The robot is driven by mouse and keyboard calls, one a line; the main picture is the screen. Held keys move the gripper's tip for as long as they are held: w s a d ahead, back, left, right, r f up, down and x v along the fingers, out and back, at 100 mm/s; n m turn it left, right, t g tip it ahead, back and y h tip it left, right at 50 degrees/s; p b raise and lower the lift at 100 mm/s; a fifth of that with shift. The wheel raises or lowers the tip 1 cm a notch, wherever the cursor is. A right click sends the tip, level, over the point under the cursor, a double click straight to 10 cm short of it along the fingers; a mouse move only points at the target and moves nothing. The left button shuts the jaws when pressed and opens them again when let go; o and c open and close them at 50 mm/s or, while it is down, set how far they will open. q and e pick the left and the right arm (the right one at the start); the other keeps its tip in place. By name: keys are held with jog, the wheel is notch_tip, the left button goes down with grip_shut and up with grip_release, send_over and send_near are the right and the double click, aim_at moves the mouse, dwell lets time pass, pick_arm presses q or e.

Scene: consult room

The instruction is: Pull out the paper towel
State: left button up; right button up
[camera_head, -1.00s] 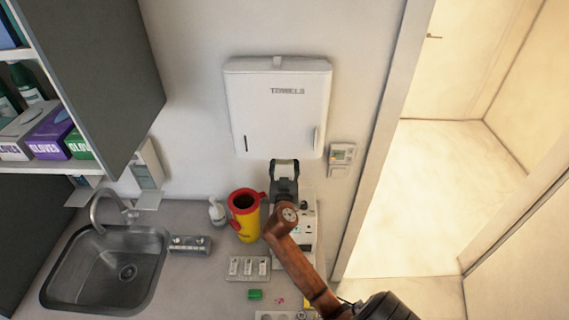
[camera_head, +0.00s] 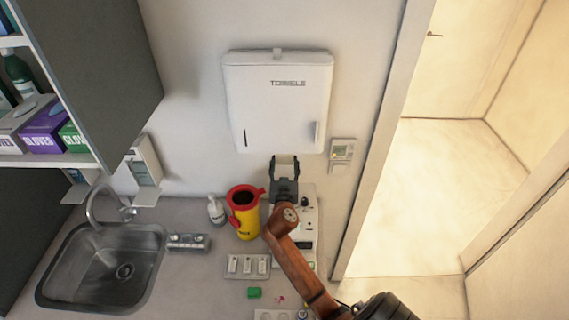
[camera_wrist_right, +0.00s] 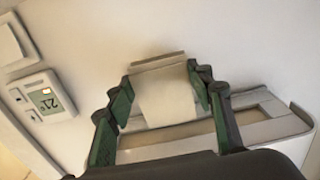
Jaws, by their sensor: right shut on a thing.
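A white towel dispenser (camera_head: 278,110) marked "TOWELS" hangs on the wall in the head view. Its underside (camera_wrist_right: 225,135) shows in the wrist view. My right gripper (camera_head: 285,160) is just below the dispenser's bottom edge, with its fingers pointing up. It is shut on a white paper towel (camera_wrist_right: 166,98), which shows between the two green-padded fingers in the wrist view. In the head view the towel (camera_head: 284,170) is a small pale patch between the fingers. How much of it is still inside the dispenser cannot be told. My left gripper is not in view.
Below are a counter with a yellow and red container (camera_head: 246,222), a white device (camera_head: 308,225), a soap bottle (camera_head: 216,210) and a sink (camera_head: 105,270). A thermostat (camera_head: 342,152) is on the wall to the right. An open doorway (camera_head: 430,200) lies farther right.

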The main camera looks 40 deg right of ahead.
jog(key=b+v, duration=0.1)
jog(key=v, duration=0.9)
dwell(0.5)
dwell(0.5)
